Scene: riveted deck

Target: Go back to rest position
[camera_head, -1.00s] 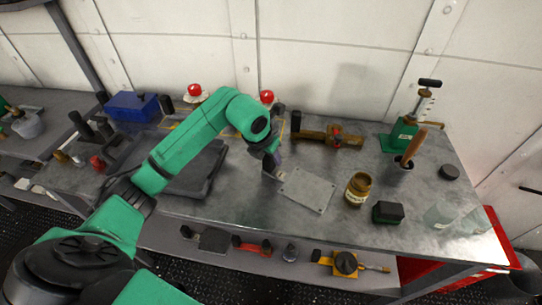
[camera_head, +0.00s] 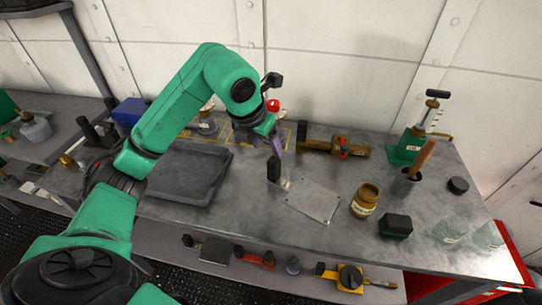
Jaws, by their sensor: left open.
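My left gripper (camera_head: 274,143) hangs above the grey workbench (camera_head: 240,215) at the end of my green arm, which comes in from the left. It is open and holds nothing that I can see. Just below it, a black upright block (camera_head: 274,168) stands on the bench by the left edge of a flat grey plate (camera_head: 312,200). The block looks clear of the fingers. My arm hides part of the bench's back left. My right gripper is not in view.
A grey tray (camera_head: 182,173) lies left of the plate. An amber jar (camera_head: 365,201), a black-green block (camera_head: 396,226), a brass tool (camera_head: 334,147) and a green pump (camera_head: 409,147) are to the right. Several tools lie on the lower shelf. A panelled wall (camera_head: 340,65) stands behind.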

